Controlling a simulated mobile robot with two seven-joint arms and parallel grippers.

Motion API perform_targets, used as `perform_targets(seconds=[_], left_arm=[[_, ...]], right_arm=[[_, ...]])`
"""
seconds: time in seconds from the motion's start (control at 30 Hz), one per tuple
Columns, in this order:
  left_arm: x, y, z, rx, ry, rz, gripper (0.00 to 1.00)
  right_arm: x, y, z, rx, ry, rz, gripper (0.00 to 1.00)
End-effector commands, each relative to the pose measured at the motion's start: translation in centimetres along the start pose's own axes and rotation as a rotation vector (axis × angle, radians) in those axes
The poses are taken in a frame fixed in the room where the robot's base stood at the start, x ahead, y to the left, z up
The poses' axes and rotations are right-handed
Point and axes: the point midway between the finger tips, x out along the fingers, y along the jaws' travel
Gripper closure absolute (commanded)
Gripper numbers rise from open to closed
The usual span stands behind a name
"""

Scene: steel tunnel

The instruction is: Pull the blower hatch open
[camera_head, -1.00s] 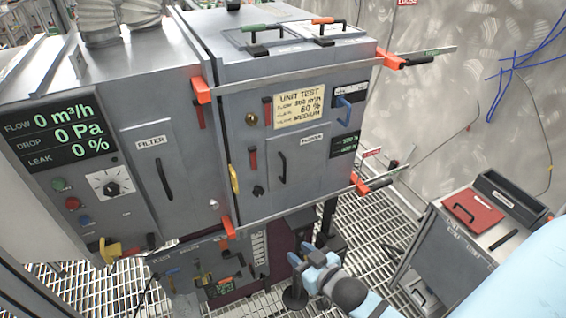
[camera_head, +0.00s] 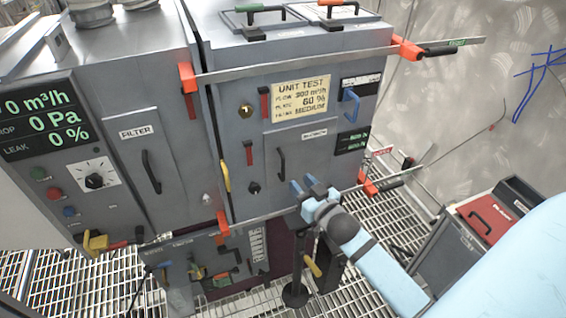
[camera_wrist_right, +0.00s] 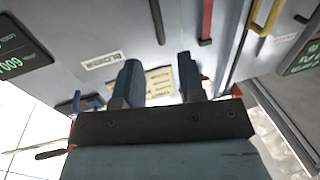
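The blower hatch (camera_head: 300,152) is a grey panel on the front of the steel unit, with a small white label (camera_head: 314,133) above. Its black bar handle (camera_head: 281,164) stands upright at its left side. The hatch looks shut. My right gripper (camera_head: 305,187) is in front of the unit, below and right of the handle, with its blue fingers apart and nothing between them. In the right wrist view my gripper (camera_wrist_right: 159,82) is open, and the black handle (camera_wrist_right: 158,22) shows beyond the fingers, apart from them. My left gripper is not in view.
The filter hatch (camera_head: 150,165) with its own handle is left of a yellow handle (camera_head: 226,177). Steel bars with orange brackets (camera_head: 368,184) cross the unit above and below. A grey cart (camera_head: 440,240) with a red panel stands at right. Grating floor lies between.

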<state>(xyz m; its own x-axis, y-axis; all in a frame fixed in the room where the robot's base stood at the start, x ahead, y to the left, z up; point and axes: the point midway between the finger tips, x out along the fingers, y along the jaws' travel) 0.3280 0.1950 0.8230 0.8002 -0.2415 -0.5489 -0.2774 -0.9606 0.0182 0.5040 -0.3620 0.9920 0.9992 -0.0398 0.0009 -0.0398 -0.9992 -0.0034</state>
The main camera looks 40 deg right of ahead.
Motion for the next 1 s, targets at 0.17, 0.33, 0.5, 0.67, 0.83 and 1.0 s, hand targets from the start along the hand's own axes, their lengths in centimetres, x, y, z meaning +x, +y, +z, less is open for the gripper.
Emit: perform_targets(seconds=[0.17,0.33,0.5,0.67,0.83,1.0], left_arm=[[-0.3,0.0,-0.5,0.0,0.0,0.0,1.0],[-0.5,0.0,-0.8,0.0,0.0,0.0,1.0],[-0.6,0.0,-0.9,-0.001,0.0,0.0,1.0],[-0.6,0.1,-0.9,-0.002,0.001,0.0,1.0],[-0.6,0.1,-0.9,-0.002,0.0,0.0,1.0],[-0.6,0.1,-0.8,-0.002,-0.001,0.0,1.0]], right_arm=[[4.1,0.0,-0.3,-0.003,0.002,-0.001,0.64],[7.1,0.0,-0.2,-0.002,0.002,0.0,0.64],[8.8,0.0,0.0,-0.001,0.0,-0.001,0.64],[9.4,0.0,0.0,-0.001,0.0,-0.001,0.64],[9.4,0.0,0.0,-0.001,-0.001,-0.001,0.64],[9.3,0.0,0.0,-0.002,0.0,-0.001,0.91]])
